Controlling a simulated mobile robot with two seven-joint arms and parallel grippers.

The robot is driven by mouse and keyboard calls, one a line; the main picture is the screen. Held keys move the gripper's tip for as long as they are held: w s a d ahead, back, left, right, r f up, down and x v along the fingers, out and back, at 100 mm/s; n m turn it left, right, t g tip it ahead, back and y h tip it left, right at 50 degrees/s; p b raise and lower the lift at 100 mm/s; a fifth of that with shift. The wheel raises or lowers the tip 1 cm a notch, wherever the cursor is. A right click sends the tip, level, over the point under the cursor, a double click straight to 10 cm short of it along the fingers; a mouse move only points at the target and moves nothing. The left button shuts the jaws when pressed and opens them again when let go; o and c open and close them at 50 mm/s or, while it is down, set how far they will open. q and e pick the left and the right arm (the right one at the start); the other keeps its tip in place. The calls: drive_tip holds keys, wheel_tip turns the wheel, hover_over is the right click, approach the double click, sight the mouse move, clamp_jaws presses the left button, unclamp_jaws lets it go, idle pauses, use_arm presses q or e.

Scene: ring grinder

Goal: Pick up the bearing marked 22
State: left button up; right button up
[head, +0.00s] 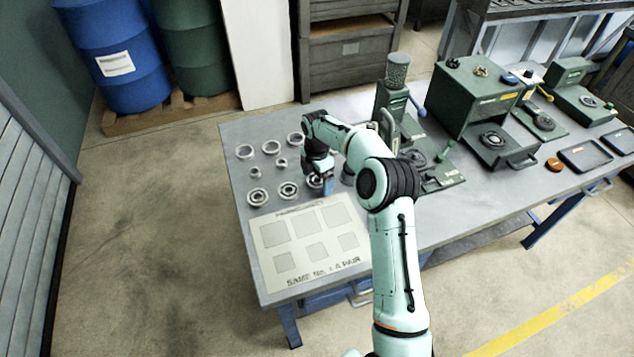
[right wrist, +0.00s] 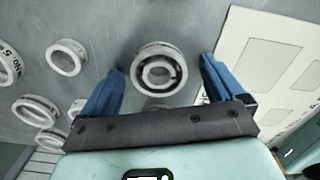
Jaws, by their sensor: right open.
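Several bearings and rings lie on the grey table near its left end. In the head view, two bearings (head: 257,196) (head: 288,190) show in the front row, and a third (head: 315,181) is partly hidden by my right gripper (head: 327,186). In the right wrist view, a round bearing (right wrist: 158,74) with a dark inner groove appears between the blue fingers of my open right gripper (right wrist: 163,66). The fingers do not visibly touch it. A marking that looks like No.5 shows on a ring (right wrist: 6,63) at the left edge. I cannot read a 22 anywhere. My left gripper is not in view.
A pale board (head: 268,232) with grey squares lies in front of the bearings. More rings (head: 244,152) (head: 270,147) (head: 296,138) stand in the back row. A green press (head: 392,110) and a green machine (head: 475,95) stand to the right. Table (head: 480,195) room is clear at front right.

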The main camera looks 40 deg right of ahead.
drive_tip(key=shift+r, duration=0.15)
drive_tip(key=c, duration=1.3)
